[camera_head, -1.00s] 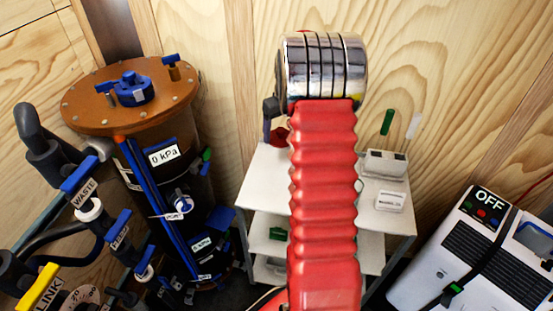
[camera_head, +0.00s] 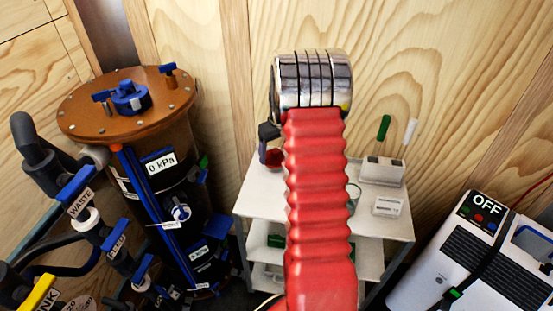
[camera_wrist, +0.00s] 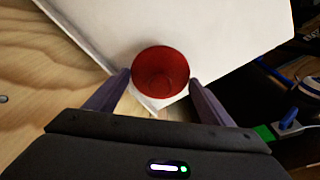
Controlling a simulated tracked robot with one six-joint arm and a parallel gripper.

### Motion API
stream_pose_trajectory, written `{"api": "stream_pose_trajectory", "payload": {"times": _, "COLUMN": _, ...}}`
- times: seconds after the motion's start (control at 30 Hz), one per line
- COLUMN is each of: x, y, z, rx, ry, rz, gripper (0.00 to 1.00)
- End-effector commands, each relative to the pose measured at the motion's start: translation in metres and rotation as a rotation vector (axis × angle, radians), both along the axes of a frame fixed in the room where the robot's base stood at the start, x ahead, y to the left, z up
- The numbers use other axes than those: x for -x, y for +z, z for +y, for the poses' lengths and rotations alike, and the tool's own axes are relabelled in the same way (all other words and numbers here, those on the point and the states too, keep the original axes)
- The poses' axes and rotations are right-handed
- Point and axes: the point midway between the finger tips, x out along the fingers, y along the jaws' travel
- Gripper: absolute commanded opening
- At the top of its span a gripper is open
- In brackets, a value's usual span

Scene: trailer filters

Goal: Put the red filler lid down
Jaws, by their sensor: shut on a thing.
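The red filler lid (camera_wrist: 160,66) is a round, dark red cup shape, held between the two fingertips of my gripper (camera_wrist: 160,80) in the wrist view. It is over a corner of the white top shelf (camera_wrist: 215,30). In the head view my gripper (camera_head: 267,140) is partly hidden behind my red-sleeved arm, and the lid (camera_head: 273,158) shows just below it at the left of the shelf top (camera_head: 255,190). I cannot tell whether the lid touches the shelf.
A holder (camera_head: 383,170) with a green-handled and a white-handled tool stands at the shelf's back right. A small white labelled box (camera_head: 388,206) lies before it. A brown-lidded tank (camera_head: 150,115) stands left, a white OFF unit (camera_head: 470,255) right. A wooden wall is behind.

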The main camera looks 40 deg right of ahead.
Motion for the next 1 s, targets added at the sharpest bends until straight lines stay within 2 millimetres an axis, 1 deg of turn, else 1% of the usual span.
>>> {"api": "stream_pose_trajectory", "payload": {"times": 0.07, "x": 0.0, "y": -0.004, "z": 0.0, "rx": 0.0, "ry": 0.0, "rz": 0.001, "gripper": 0.53}}
{"api": "stream_pose_trajectory", "payload": {"times": 0.33, "x": 0.0, "y": -0.035, "z": 0.001, "rx": -0.001, "ry": 0.0, "rz": 0.002, "gripper": 0.53}}
{"api": "stream_pose_trajectory", "payload": {"times": 0.73, "x": 0.0, "y": -0.039, "z": 0.001, "rx": 0.0, "ry": 0.001, "rz": 0.0, "gripper": 0.53}}
{"api": "stream_pose_trajectory", "payload": {"times": 0.77, "x": 0.0, "y": -0.039, "z": 0.001, "rx": 0.0, "ry": 0.001, "rz": 0.0, "gripper": 0.76}}
{"api": "stream_pose_trajectory", "payload": {"times": 1.0, "x": 0.0, "y": -0.039, "z": 0.001, "rx": 0.0, "ry": 0.002, "rz": 0.0, "gripper": 0.93}}
